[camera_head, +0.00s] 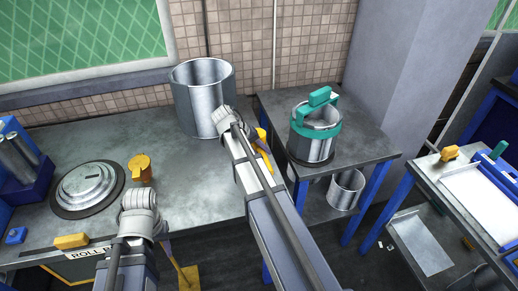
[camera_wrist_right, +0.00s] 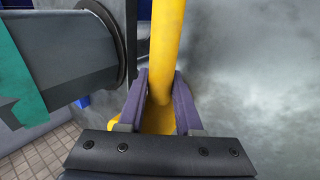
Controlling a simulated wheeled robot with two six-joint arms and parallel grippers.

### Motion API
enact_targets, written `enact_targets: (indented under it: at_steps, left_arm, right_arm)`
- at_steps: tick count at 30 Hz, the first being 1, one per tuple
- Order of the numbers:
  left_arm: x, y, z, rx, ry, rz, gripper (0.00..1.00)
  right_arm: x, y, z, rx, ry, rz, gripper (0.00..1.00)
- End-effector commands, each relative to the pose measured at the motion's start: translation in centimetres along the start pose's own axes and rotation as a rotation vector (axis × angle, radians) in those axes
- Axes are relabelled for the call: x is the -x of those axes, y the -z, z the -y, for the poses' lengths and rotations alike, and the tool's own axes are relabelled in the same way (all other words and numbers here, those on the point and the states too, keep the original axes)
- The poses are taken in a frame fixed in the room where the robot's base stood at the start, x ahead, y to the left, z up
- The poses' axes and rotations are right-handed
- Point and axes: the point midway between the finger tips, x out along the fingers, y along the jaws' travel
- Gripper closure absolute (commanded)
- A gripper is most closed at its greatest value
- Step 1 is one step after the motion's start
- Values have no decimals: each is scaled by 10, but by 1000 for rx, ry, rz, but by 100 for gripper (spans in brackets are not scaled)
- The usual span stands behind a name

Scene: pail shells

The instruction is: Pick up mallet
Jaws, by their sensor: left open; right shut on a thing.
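The yellow mallet (camera_wrist_right: 168,45) runs as a rod up the right wrist view, between the two purple fingers of my right gripper (camera_wrist_right: 160,105). A wider yellow part shows low between the fingers. My right gripper is shut on it; the mallet's far end is out of the frame. In the head view, my right gripper (camera_head: 263,148) is at the workbench's right edge, where a little yellow of the mallet (camera_head: 261,134) shows beside my wrist. My left gripper (camera_head: 140,196) is open over the left workbench, its fingers mostly hidden behind the wrist.
A yellow piece (camera_head: 139,169) stands just beyond my left gripper, beside a round metal lid (camera_head: 87,186). An open metal shell (camera_head: 190,95) stands at the back. A pail with teal band and handle (camera_head: 312,145) stands on the right-hand table.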

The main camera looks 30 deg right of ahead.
Motion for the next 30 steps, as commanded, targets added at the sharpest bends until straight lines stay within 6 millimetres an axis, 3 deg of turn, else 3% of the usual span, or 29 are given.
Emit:
enact_targets:
  at_steps: [6,22,30]
  left_arm:
    - [0,0,0,0,0,0,50]
    - [1,0,0,0,0,0,50]
    - [17,-1,2,0,0,0,50]
  right_arm:
    - [0,0,0,0,0,0,100]
    - [1,0,0,0,-1,0,100]
    - [14,0,-9,0,-1,0,100]
